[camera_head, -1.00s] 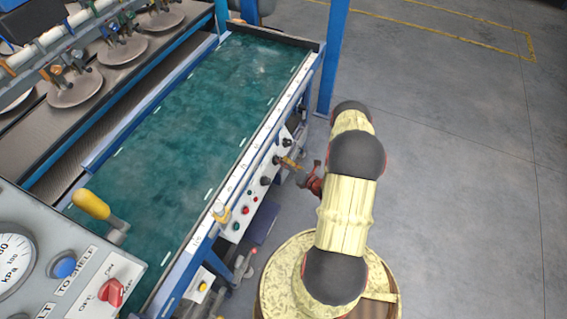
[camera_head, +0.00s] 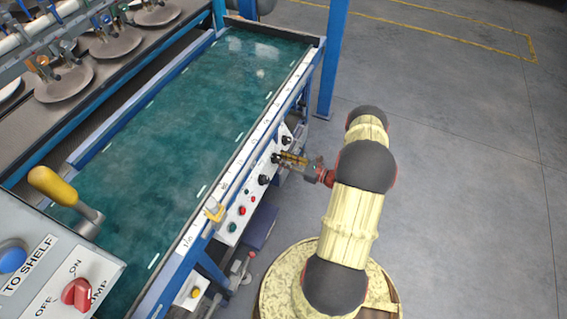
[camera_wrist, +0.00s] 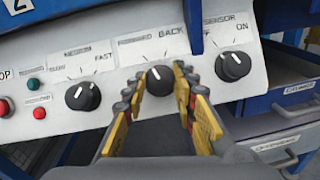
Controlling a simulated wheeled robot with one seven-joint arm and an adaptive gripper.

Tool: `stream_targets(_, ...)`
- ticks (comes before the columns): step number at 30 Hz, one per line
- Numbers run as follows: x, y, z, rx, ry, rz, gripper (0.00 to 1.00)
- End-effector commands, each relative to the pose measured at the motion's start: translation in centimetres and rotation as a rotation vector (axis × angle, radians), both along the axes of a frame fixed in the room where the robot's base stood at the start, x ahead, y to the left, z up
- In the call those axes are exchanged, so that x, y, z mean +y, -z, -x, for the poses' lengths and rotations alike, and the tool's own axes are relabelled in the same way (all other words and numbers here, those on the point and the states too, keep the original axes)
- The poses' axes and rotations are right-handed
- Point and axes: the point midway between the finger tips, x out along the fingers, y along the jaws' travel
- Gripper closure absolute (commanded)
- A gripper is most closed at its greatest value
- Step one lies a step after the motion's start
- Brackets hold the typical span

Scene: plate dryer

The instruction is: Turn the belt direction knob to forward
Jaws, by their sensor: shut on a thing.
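The belt direction knob (camera_wrist: 157,78) is black and round with a white pointer line, and sits mid-panel in the wrist view. The word BACK is printed at its upper right; the label at its upper left is too blurred to read surely. The pointer is nearly upright, leaning slightly left. My gripper (camera_wrist: 160,84) is shut on this knob, with one yellow-padded finger on each side. In the head view, my gripper (camera_head: 280,159) meets the white control panel (camera_head: 247,198) from the right, and its fingers partly hide the knob.
A SLOW–FAST knob (camera_wrist: 82,97) is to the left and a SENSOR knob (camera_wrist: 232,65) to the right, both close. Green and red buttons (camera_head: 242,210) lie further along the panel. The green belt (camera_head: 190,110) is above. Open floor (camera_head: 460,150) lies to the right.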

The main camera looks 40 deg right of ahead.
Motion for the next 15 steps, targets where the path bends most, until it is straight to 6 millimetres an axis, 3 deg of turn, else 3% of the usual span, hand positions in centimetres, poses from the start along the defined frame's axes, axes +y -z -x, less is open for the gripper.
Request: stream_targets(15,-0.18,0.06,-0.04,-0.057,-0.087,0.142,0.98)
